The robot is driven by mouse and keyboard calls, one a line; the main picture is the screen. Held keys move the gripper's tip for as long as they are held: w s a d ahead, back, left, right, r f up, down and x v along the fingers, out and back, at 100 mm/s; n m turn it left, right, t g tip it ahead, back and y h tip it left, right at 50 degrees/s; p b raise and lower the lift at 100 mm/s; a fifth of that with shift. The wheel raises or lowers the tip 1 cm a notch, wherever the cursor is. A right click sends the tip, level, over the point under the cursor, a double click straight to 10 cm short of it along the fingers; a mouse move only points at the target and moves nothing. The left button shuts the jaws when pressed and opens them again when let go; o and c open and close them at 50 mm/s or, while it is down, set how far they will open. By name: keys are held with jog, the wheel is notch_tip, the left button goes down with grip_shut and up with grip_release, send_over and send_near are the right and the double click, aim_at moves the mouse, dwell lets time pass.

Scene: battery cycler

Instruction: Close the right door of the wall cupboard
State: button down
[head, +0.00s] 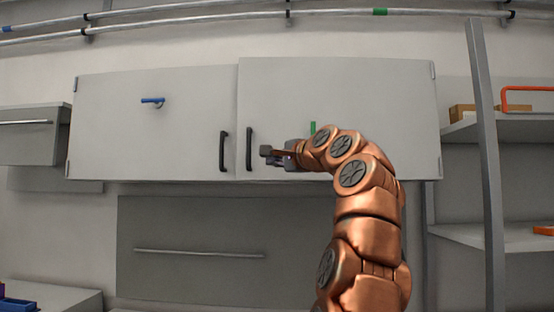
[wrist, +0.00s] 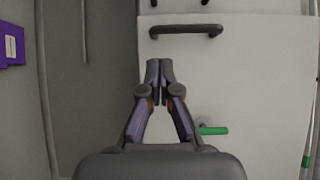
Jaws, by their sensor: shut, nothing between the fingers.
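The wall cupboard has two light grey doors. The right door (head: 375,95) stands nearly flush; its top left corner sits higher than the left door's (head: 195,90), so it may stand slightly ajar. Its black handle (head: 249,149) is upright near its left edge; it also shows at the top of the wrist view (wrist: 185,30). My gripper (head: 265,151) is in front of the right door's lower left part, just right of the handle. In the wrist view, its fingers (wrist: 160,68) are together and empty, overlapping the door's edge. Whether they touch the door is unclear.
A green piece (head: 313,128) is on the right door, partly behind my arm. A blue piece (head: 152,100) is on the left door. A shelf unit with a grey upright (head: 485,160) stands at the right. A dark panel with a long bar (head: 200,254) is below the cupboard.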

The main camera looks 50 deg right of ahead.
jog(key=p, duration=0.3)
send_near(254, 163)
jog(key=shift+w+a, duration=1.35)
jog(key=shift+w, duration=0.2)
jog(key=shift+w+d+f+p, duration=0.1)
jog(key=shift+w+f+p, duration=0.35)
jog(key=shift+w, duration=0.15)
jog(key=shift+r, duration=0.1)
